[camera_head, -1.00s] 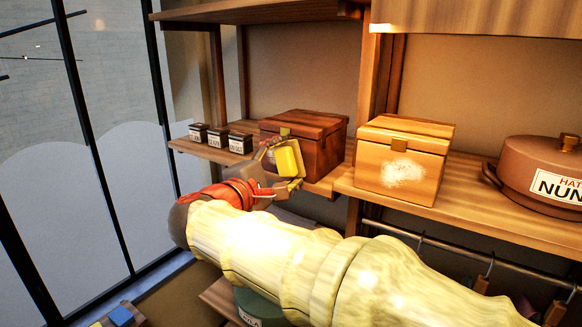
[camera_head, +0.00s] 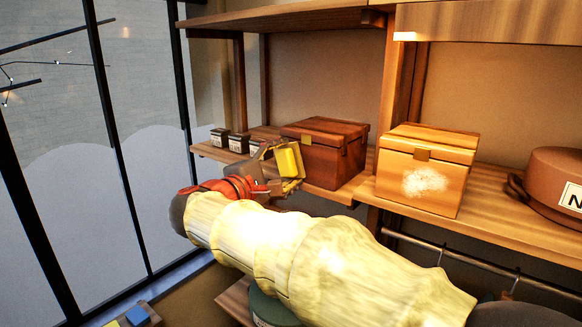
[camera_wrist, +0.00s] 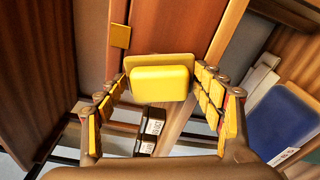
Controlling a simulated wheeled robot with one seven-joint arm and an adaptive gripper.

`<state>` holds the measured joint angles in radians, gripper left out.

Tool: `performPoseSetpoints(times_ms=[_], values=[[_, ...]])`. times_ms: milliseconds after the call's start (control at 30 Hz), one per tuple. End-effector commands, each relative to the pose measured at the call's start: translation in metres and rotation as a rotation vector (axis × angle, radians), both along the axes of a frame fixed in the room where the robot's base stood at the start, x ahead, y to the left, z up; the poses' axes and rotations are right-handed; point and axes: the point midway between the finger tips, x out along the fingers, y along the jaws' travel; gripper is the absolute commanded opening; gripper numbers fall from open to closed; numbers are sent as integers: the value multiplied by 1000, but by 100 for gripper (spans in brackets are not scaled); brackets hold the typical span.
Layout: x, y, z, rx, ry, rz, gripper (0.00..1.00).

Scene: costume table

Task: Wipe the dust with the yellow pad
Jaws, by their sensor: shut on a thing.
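The yellow pad (camera_head: 288,160) is held between the fingers of my gripper (camera_head: 284,168), which is shut on it. In the wrist view the yellow pad (camera_wrist: 160,82) sits between the fingertips of my gripper (camera_wrist: 160,84), with a dark red box (camera_wrist: 165,30) behind it. The dust (camera_head: 425,181) is a white patch on the front face of the light wooden box (camera_head: 448,162) on the shelf. The pad is to the left of the dust and apart from it. The dust cannot be made out in the wrist view.
A dark red wooden box (camera_head: 325,150) stands on the shelf just behind my gripper. Several small black labelled boxes (camera_head: 220,138) stand left of it. A brown round hat box (camera_head: 560,180) is at the right. A rail (camera_head: 480,262) runs below the shelf (camera_head: 500,215).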

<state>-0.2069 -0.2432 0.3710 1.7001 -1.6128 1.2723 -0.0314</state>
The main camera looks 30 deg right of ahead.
Motion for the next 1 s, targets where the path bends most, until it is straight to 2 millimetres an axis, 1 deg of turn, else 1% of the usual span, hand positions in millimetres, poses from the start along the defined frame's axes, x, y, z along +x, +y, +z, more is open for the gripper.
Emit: performPoseSetpoints(times_ms=[133, 300, 567, 1000], values=[[12, 5, 0, 0, 1, 1, 47], [17, 8, 0, 0, 0, 0, 47], [16, 9, 0, 0, 0, 0, 47], [2, 45, -1, 0, -1, 2, 47]])
